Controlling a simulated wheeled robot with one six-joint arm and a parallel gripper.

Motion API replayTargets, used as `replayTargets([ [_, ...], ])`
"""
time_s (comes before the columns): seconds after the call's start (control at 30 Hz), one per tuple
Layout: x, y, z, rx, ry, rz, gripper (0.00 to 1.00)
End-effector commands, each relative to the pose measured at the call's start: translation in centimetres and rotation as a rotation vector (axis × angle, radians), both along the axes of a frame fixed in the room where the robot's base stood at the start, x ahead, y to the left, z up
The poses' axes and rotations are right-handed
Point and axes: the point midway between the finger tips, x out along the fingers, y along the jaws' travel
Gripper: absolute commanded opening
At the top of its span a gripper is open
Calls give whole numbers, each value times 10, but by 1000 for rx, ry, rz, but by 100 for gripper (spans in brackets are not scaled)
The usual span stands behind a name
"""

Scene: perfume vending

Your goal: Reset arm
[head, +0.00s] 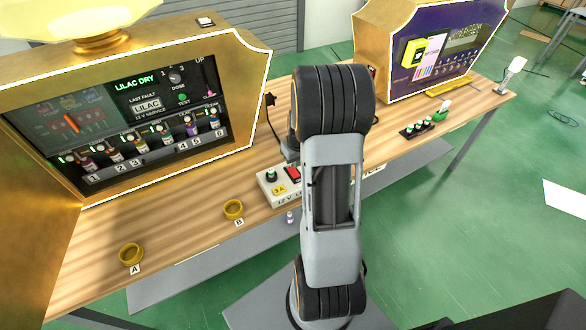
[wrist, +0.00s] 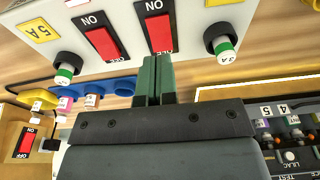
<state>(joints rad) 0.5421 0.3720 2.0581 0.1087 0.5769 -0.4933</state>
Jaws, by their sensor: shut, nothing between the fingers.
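My gripper (wrist: 155,66) is shut and empty in the wrist view. Its dark green fingers are together, with their tips just in front of a white switch box (wrist: 122,10). Whether they touch it I cannot tell. The box carries two red switches, one left of the fingertips (wrist: 102,42) and one just above them (wrist: 158,33). It also has two black fuse holders with green bands, a left one (wrist: 66,68) and a right one (wrist: 222,40). In the head view the arm's grey links and black joints stand over the box (head: 266,188), hiding part of it and the fingers.
The gold LILAC DRY machine (head: 255,65) stands at left on the wooden table (head: 190,225). Gold rings A (head: 131,246) and B (head: 233,202) lie near the front edge.

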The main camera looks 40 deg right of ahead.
Motion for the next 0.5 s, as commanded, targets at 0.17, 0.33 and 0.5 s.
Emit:
replayTargets([
  [0.17, 0, 0, 17, -1, -2, 0, 0],
  [0.33, 0, 0, 19, -1, -1, 0, 0],
  [0.5, 0, 0, 18, -1, -1, 0, 0],
])
